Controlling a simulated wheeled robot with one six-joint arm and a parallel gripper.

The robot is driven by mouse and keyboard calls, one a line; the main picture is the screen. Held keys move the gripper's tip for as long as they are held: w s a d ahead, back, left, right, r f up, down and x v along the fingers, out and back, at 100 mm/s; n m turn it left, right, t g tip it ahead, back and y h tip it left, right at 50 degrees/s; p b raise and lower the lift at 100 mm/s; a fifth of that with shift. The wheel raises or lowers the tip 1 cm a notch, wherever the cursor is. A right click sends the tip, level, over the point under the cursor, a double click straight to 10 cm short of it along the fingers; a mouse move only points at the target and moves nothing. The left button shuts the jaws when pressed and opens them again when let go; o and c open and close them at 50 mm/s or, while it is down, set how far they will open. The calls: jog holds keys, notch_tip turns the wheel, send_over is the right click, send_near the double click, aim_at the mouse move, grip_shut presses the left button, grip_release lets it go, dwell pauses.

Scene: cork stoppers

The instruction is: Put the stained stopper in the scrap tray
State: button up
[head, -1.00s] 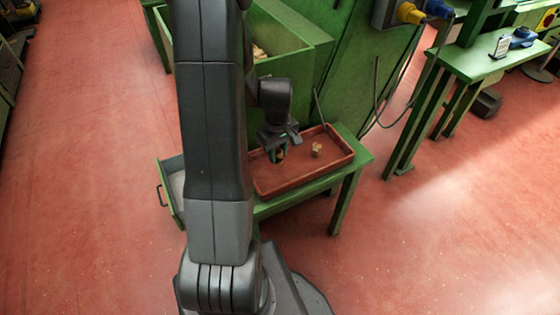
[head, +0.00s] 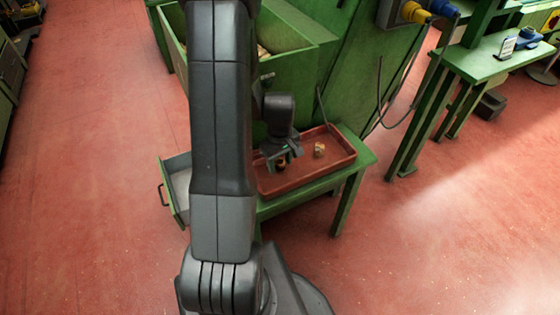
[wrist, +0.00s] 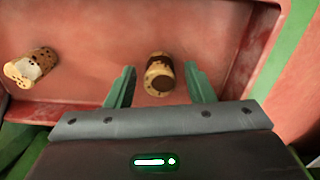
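A stopper with a dark brown stain around it (wrist: 159,74) lies in the red tray (wrist: 85,98), seen in the wrist view ahead of and between my fingertips. A gap shows on each side of it. My gripper (wrist: 160,84) is open and tilted down over the tray's left part. In the head view, my gripper (head: 281,156) partly hides the stained stopper (head: 281,163). The red tray (head: 335,172) stands on a green bench. A second cork stopper with a pale patch and dark specks (wrist: 30,67) lies apart, at the left in the wrist view; it also shows in the head view (head: 319,149).
The green bench (head: 366,158) carries the tray. A green drawer (head: 176,190) stands open at its left. A large green bin (head: 300,62) rises behind. A cable hangs at the right of it.

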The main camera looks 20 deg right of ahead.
aim_at(280, 160)
notch_tip(280, 160, up, 12)
jog(key=p, duration=0.2)
jog(key=shift+r, duration=0.15)
dwell(0.5)
